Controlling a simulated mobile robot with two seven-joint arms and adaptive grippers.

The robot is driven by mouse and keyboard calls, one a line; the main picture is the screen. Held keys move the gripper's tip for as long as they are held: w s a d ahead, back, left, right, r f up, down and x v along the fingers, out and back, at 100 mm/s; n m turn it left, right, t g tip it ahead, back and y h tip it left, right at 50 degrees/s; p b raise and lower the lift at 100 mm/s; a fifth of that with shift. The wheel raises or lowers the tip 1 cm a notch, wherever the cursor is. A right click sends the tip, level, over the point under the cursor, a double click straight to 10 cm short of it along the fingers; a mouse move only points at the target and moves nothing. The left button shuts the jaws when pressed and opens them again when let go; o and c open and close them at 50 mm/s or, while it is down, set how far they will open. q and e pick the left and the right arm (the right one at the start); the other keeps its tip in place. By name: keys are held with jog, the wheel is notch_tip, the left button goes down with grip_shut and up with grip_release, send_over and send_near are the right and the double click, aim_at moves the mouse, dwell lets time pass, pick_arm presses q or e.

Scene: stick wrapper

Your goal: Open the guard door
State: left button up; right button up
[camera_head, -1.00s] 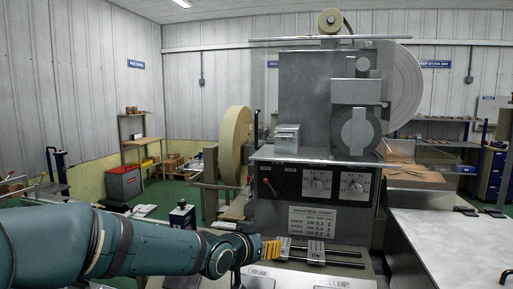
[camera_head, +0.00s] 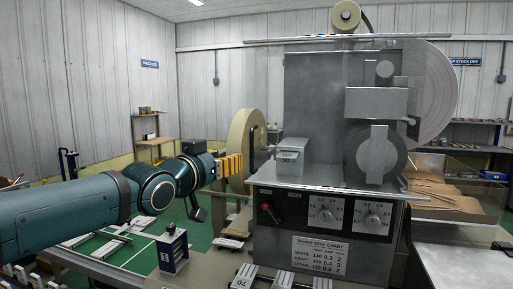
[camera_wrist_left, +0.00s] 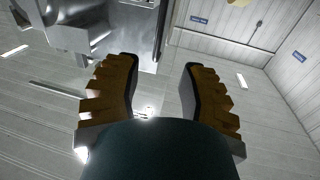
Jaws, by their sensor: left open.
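The guard door looks like a faint clear panel (camera_head: 262,75) across the front of the grey machine (camera_head: 315,100), under a long pale bar (camera_head: 335,40). Its edges are hard to see, and I cannot tell where its handle is. It looks shut. My left gripper (camera_head: 232,165), with orange-brown ridged fingers, is left of the machine's front, in front of the tan roll. In the left wrist view its fingers (camera_wrist_left: 160,90) are apart with nothing between them; grey machine parts (camera_wrist_left: 110,25) show beyond at upper left. My right gripper is not in view.
A control panel with a red-knobbed lever (camera_head: 270,213) and dials sits below the machine's ledge (camera_head: 330,183). A large tan roll (camera_head: 241,135) stands left of the machine. A small dark box (camera_head: 173,250) sits low at left. A pale table (camera_head: 460,268) is at lower right.

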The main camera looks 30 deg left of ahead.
aim_at(251, 149)
pick_arm(q)
jog(key=w+p, duration=0.1)
jog(key=w, duration=0.5)
jog(key=w+p, duration=0.2)
jog(key=w, duration=0.4)
jog(key=shift+w+a+r, duration=0.1)
jog(key=shift+w+a, duration=0.1)
jog(key=shift+o, duration=0.2)
grip_shut()
